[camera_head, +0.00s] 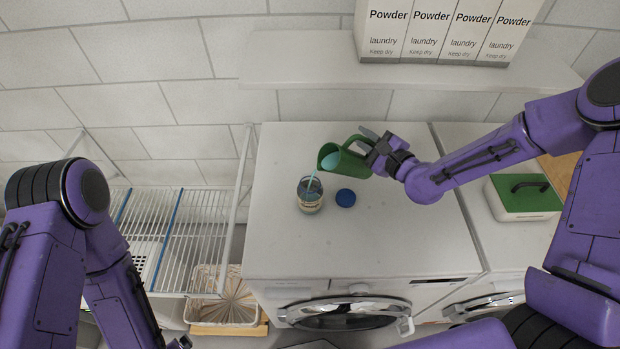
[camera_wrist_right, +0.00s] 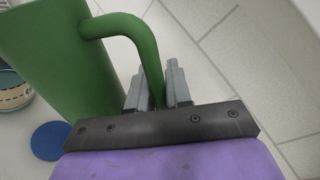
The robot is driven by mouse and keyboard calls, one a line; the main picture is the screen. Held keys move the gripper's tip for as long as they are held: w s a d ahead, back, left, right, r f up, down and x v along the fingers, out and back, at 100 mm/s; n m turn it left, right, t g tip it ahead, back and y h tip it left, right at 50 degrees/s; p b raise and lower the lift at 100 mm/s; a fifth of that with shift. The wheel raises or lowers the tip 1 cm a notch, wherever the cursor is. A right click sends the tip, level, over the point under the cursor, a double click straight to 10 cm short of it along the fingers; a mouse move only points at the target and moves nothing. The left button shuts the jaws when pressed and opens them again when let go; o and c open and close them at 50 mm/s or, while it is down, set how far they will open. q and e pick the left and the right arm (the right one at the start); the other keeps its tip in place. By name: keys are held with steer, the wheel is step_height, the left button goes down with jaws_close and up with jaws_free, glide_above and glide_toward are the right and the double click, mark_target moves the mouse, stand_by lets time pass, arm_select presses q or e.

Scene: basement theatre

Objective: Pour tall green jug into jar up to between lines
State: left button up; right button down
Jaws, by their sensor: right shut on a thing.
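The tall green jug (camera_head: 352,163) is tilted to the left above the machine top. My right gripper (camera_head: 378,150) is shut on its handle, which also shows between the fingers in the right wrist view (camera_wrist_right: 156,92). A thin light-blue stream runs from the jug's mouth down into the jar (camera_head: 310,196). The jar is clear, stands upright and open, and holds some blue liquid; its fill height against the lines is too small to tell. A blue lid (camera_head: 346,198) lies just right of the jar. My left arm is at the left edge, and its gripper is not clearly visible.
White laundry powder boxes (camera_head: 430,30) stand on a shelf (camera_head: 300,62) above. A white drying rack (camera_head: 185,235) is left of the machine (camera_head: 350,245). A green-lidded box (camera_head: 524,195) sits at right. The machine top's front is clear.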

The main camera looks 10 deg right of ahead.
steer(key=shift+a+r+n+p, duration=0.2)
steer(key=shift+r+n+p, duration=0.25)
steer(key=shift+r, duration=0.35)
stand_by(0.4)
steer(key=shift+s+a+r+n+h+p, duration=0.1)
steer(key=shift+a+r+n+h+p, duration=0.15)
steer(key=shift+r+n, duration=0.35)
steer(key=shift+s+a+r+n+h+p, duration=0.15)
steer(key=shift+a+r+n, duration=0.15)
steer(key=shift+r+n, duration=0.25)
stand_by(0.6)
